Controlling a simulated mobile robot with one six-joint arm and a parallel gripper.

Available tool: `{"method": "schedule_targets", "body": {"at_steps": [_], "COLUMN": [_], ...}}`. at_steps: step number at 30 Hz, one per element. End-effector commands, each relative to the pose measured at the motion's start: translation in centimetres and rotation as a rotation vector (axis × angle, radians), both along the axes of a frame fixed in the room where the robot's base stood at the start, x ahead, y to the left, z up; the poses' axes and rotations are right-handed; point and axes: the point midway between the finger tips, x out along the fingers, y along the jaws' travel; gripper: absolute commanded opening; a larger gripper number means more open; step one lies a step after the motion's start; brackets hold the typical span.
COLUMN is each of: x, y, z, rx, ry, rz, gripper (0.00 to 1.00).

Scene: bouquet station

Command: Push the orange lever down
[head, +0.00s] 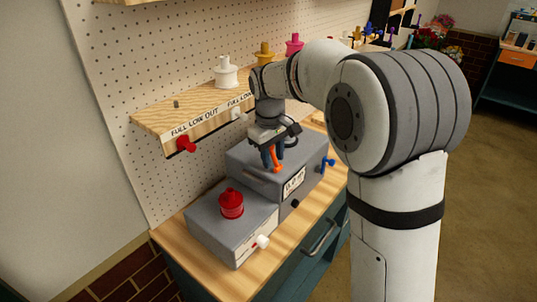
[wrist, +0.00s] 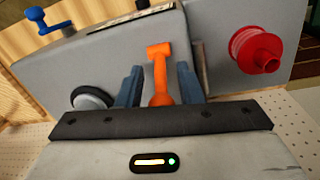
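The orange lever (head: 276,160) stands on top of the grey box (head: 242,160) with the dial label on its front. In the wrist view the orange lever (wrist: 159,72) is between the two blue fingers of my gripper (wrist: 160,82), with a visible gap on each side. My gripper (head: 273,154) points down over the box and is open around the lever. Part of the lever is hidden by the fingers in the head view. Whether a finger touches it cannot be told.
A lower grey box with a red knob (head: 231,204) and a white knob (head: 262,242) stands in front. A blue handle (head: 328,164) is on the box's right side. A wooden shelf (head: 185,118) with a red knob (head: 186,144) is at the back left, against the pegboard.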

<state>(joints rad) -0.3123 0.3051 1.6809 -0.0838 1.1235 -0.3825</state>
Motion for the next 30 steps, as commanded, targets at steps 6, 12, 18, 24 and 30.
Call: {"method": "schedule_targets", "body": {"at_steps": [6, 12, 18, 24, 30], "x": [0.0, 0.0, 0.0, -0.1, -0.6], "y": [0.0, 0.0, 0.0, 0.6, 1.6], "z": [0.0, 0.1, 0.1, 0.1, -0.1], "rx": [0.0, 0.0, 0.0, 0.007, 0.049], "ry": [0.0, -0.001, -0.001, -0.006, -0.039], "rz": [0.0, 0.001, 0.001, 0.006, 0.03], "gripper": [0.15, 0.0, 0.0, 0.0, 0.0]}}
